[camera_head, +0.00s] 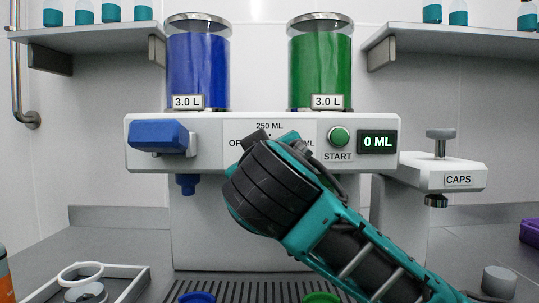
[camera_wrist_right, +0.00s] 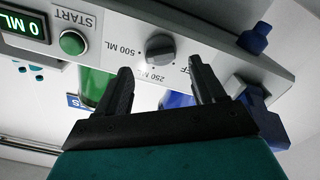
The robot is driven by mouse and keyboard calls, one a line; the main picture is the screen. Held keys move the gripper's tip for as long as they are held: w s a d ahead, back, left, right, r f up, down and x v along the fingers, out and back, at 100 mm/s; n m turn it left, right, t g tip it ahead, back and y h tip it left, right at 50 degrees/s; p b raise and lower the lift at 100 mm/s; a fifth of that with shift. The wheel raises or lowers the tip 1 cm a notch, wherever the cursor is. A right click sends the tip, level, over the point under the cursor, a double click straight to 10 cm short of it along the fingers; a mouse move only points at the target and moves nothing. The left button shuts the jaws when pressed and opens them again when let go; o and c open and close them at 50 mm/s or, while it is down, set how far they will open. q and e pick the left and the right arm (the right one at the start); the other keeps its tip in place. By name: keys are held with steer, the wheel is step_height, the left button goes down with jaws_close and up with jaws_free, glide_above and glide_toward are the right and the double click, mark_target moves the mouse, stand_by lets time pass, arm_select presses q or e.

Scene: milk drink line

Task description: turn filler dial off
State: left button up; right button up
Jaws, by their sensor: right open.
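The filler dial (camera_wrist_right: 160,47) is a dark grey round knob on the white front panel in the right wrist view. Labels 500 ML, 250 ML and a partly covered OFF stand around it. Its pointer direction is too unclear to tell. My right gripper (camera_wrist_right: 161,82) is open and empty. Its two black fingers point at the panel, apart from each other, with the dial seen beyond the gap between them. In the head view my right gripper (camera_head: 271,140) is in front of the filler (camera_head: 220,160) and hides the dial. My left gripper is not in view.
A green START button (camera_head: 339,137) and a 0 ML display (camera_head: 377,141) are right of the dial. A blue handle (camera_head: 160,136) and nozzle are left. Blue (camera_head: 198,70) and green (camera_head: 320,72) tanks stand on top. The CAPS unit (camera_head: 435,177) is at right.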

steer(key=shift+w, duration=2.45)
steer(key=c, duration=0.9)
steer(key=shift+c, duration=0.2)
